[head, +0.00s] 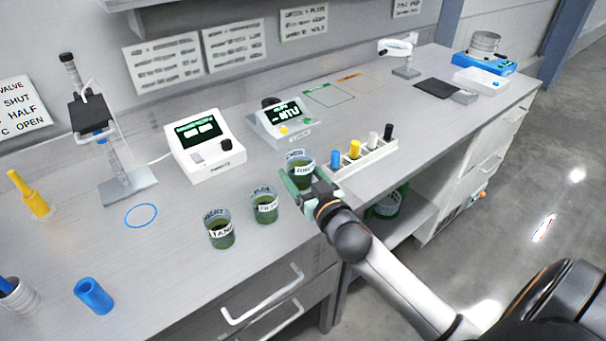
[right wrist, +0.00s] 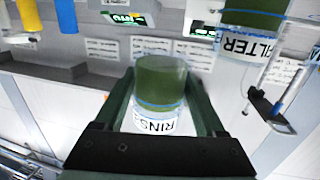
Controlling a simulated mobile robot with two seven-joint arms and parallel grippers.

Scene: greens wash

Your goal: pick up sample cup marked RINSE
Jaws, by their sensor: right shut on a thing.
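The sample cup marked RINSE (head: 299,172) is a clear cup with green contents and a white label. My right gripper (head: 302,188) is shut on it at the bench's front edge. In the right wrist view the RINSE cup (right wrist: 160,95) sits between the two green fingers (right wrist: 162,110), its label readable. I cannot tell whether its base touches the bench. My left gripper is not in view.
Two similar green cups stand to the left: one in the middle (head: 265,207), whose label reads FILTER in the wrist view (right wrist: 252,45), and one marked TANK (head: 220,232). A rack with coloured vials (head: 362,158) is close on the right. Instruments (head: 204,146) stand behind.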

